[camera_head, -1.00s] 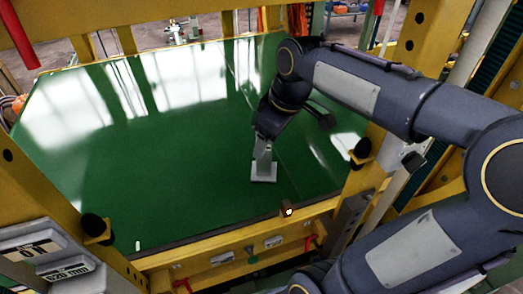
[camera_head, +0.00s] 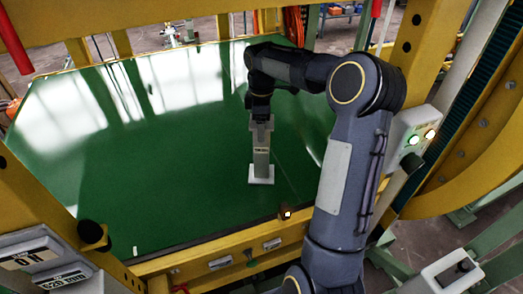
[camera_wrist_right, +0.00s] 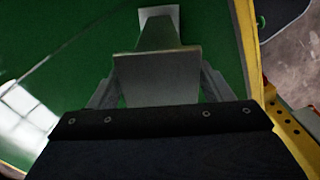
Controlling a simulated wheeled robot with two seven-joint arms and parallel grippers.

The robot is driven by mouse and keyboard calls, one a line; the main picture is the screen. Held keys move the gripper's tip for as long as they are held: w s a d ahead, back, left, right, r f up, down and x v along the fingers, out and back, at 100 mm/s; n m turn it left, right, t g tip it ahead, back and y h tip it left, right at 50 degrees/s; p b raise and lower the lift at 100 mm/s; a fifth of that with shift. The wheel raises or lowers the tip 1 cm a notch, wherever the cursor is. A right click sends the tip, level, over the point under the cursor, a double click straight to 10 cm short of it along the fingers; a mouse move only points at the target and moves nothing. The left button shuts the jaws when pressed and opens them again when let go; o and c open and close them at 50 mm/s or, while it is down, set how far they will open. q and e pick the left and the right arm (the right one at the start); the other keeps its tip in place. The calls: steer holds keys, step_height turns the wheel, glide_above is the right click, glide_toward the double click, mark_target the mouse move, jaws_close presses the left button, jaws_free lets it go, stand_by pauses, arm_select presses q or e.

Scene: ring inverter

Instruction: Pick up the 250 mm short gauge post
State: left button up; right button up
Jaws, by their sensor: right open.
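The grey gauge post (camera_head: 261,160) stands upright on its pale square base on the green plate (camera_head: 130,180), near the plate's front edge. Its label is too small to read. My right gripper (camera_head: 262,122) is above it, pointing down at the post's top. In the right wrist view the post (camera_wrist_right: 158,70) shows its wide top near the camera, with its base farther off. The right gripper's fingers (camera_wrist_right: 158,90) are spread on either side of the top, open; I cannot tell whether they touch it. My left gripper is not in view.
A yellow frame (camera_head: 220,258) borders the plate in front, with a small block (camera_head: 286,212) on it near the post. Labelled grey blocks (camera_head: 55,265) lie at front left. The plate left of the post is clear.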

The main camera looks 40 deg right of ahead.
step_height(320, 180, down, 2)
steer(key=shift+c, duration=0.2)
steer(key=shift+r, duration=0.1)
steer(key=c, duration=1.5)
